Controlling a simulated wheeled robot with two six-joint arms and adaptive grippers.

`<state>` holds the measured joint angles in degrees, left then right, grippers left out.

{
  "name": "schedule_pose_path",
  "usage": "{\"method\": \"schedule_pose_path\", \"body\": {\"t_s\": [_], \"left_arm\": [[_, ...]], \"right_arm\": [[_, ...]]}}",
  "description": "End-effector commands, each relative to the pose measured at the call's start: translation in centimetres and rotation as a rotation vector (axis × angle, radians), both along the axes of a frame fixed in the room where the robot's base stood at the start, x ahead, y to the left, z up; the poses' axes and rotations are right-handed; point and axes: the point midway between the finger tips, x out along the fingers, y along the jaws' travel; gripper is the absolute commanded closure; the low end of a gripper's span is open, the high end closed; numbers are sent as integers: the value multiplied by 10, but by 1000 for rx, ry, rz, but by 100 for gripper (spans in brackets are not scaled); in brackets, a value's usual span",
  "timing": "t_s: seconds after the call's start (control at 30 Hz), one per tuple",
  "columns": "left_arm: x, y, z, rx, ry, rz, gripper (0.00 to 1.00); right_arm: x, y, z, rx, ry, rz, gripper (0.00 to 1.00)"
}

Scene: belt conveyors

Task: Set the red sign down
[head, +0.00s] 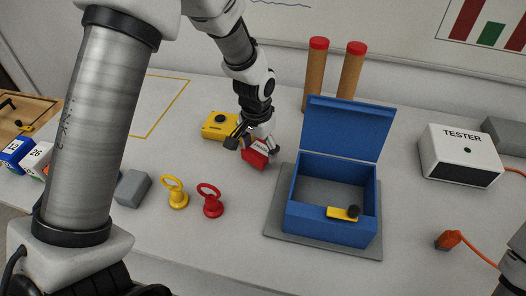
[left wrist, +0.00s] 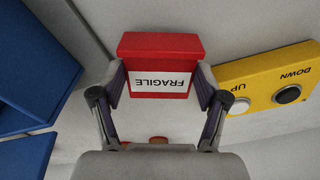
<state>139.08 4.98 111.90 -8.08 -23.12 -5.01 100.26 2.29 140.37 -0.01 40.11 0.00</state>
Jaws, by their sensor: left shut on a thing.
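The red sign (head: 255,159), a red block with a white label reading FRAGILE, is between the fingers of my left gripper (head: 247,145). In the left wrist view the red sign (left wrist: 160,48) is gripped at its two sides by the fingertips of my left gripper (left wrist: 160,77), label facing the camera. It is at or just over the white table, between the yellow button box and the blue box; I cannot tell whether it touches the table. My right gripper is not in view.
The yellow button box (head: 218,125) stands close behind the gripper. The open blue box (head: 331,222) on a grey mat (head: 276,222) is to the right. Yellow (head: 175,193) and red (head: 210,201) ring-topped pieces stand in front. Two brown posts (head: 315,80) (head: 350,80) rise behind.

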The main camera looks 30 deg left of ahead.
Motion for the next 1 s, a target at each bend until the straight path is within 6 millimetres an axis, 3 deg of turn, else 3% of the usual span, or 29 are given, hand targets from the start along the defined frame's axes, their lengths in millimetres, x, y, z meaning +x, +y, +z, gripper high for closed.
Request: {"method": "schedule_pose_path", "body": {"t_s": [0.1,0.43,0.47,0.5,0.53,0.87,1.0], "left_arm": [[-1,0,-19,0,2,-1,60],[0,0,-23,0,1,-1,60],[0,0,-24,0,0,-1,22],[0,0,-23,0,0,-1,8],[0,0,-23,0,0,-1,1],[0,0,-22,0,0,-1,1],[0,0,-11,0,-4,0,1]], "right_arm": [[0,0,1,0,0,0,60],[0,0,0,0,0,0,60],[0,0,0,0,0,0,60],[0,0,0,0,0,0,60],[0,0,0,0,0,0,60],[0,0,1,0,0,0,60],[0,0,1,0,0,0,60]]}}
